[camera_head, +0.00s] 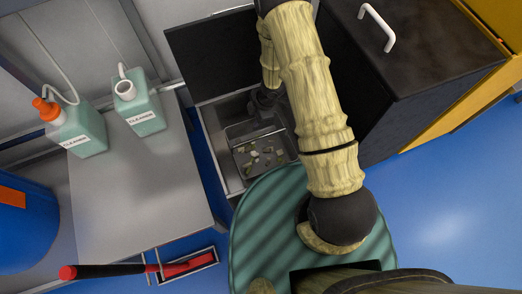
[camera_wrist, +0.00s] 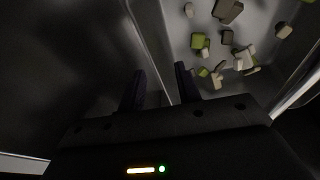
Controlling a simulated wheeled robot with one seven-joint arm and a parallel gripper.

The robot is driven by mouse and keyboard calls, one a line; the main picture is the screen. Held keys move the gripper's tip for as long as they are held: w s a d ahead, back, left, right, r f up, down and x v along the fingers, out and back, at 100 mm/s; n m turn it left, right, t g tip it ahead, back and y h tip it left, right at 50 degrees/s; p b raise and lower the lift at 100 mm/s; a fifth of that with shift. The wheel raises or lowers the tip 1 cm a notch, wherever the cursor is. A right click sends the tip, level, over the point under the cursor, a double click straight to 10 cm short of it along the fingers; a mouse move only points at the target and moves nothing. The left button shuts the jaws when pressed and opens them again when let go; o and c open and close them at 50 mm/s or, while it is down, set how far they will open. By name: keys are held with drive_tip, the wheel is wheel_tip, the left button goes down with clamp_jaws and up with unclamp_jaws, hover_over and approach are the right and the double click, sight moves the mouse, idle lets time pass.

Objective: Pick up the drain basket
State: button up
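The drain basket (camera_head: 281,156) is a grey, open metal basket sitting inside an open pull-out compartment in the head view. Small green, grey and pale scraps lie on its floor. In the wrist view the basket (camera_wrist: 180,38) fills the upper right, with its near wall's rim running down between my fingers. My gripper (camera_head: 264,101) is at the basket's far end in the head view. In the wrist view my gripper (camera_wrist: 160,88) is open, its two dark fingers apart, one on each side of the rim line. I cannot tell whether they touch the wall.
A grey bench on the left holds two green cleaner bottles (camera_head: 82,135) (camera_head: 147,115). A dark cabinet (camera_head: 415,60) with a white handle stands close right of my arm. A blue bin (camera_head: 22,235) and red-handled tool (camera_head: 120,270) are lower left. Blue floor is clear at right.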

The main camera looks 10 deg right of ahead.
sight(253, 120)
drive_tip(key=b+x, duration=0.1)
drive_tip(key=x, duration=0.2)
drive_tip(key=shift+f, duration=0.2)
drive_tip(key=shift+s, duration=0.1)
drive_tip(key=shift+a, duration=0.1)
clamp_jaws()
drive_tip(key=shift+r, duration=0.1)
